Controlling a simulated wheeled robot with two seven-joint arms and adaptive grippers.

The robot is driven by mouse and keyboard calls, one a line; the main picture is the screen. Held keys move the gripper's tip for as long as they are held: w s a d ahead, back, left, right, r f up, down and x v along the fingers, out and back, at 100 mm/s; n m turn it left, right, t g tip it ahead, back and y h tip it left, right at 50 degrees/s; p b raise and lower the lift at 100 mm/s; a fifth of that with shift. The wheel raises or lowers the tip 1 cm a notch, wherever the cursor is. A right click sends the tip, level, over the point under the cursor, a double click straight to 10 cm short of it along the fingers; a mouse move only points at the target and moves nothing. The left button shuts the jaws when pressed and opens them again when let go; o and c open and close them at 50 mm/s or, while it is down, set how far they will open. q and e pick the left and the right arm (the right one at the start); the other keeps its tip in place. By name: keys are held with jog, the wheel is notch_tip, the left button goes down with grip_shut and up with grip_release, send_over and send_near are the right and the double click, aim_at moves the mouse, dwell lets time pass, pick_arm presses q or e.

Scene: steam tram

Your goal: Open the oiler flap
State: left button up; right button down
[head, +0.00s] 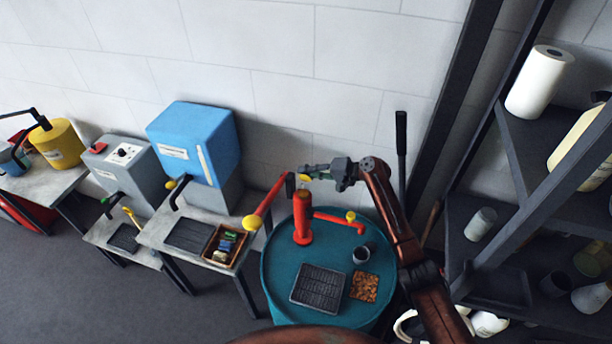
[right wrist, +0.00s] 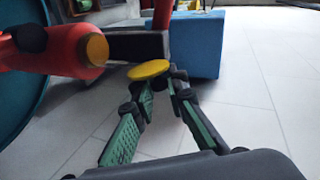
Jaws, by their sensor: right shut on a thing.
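A red oiler (head: 302,215) stands upright on a teal drum (head: 278,290). My right gripper (head: 316,173) is at the oiler's top, shut on the flap. Its fingertips (right wrist: 160,76) are at the disc's edge, with the contact partly hidden. My left gripper is not in view.
A dark shelf (head: 510,150) stands at right. A blue machine (head: 195,140) and low tables stand at left.

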jog(key=shift+w+f+m+g+b, duration=0.1)
jog(key=shift+w+m+g+b, duration=0.2)
jog(key=shift+m+b, duration=0.15)
dwell(0.4)
jog(key=c, duration=1.9)
grip_release()
jog(key=shift+c, duration=0.2)
jog(key=v, duration=1.2)
jog(key=shift+d+f, duration=0.1)
